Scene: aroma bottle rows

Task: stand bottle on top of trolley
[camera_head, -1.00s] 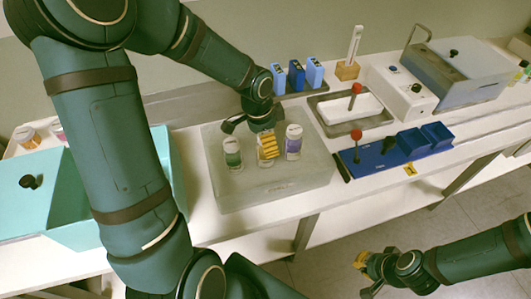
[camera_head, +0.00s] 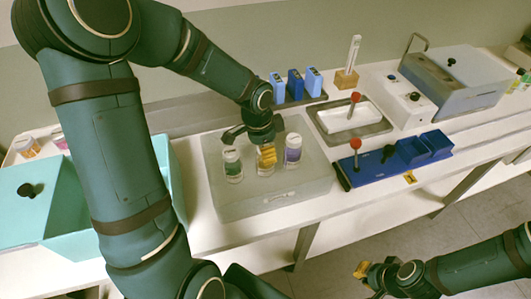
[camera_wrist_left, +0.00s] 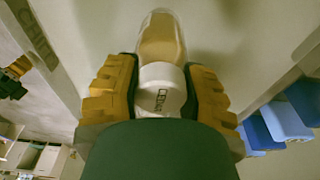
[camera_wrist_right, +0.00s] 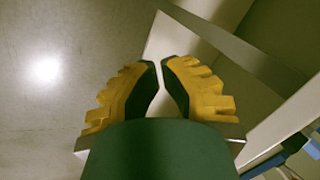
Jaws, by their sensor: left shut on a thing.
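A small bottle with a white cap lettered "CEDAR" (camera_wrist_left: 163,92) is between the yellow fingers of my left gripper (camera_head: 267,155). My left gripper is shut on this bottle from above; the fingers (camera_wrist_left: 160,95) hide its sides. In the head view the bottle's lower part (camera_head: 264,171) shows just below the fingers, over a pale grey flat-topped box (camera_head: 225,203). I cannot tell whether its base touches that box, or whether the box is the trolley. My right gripper (camera_head: 361,269) is empty, away from the bench; its fingertips (camera_wrist_right: 159,66) are close together with a narrow gap.
A green-labelled bottle (camera_head: 232,165) and a purple-labelled bottle (camera_head: 292,150) stand close on either side of the held bottle. A blue fixture (camera_head: 372,172) and a tray (camera_head: 379,129) lie to the right. A teal box (camera_head: 30,222) stands left.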

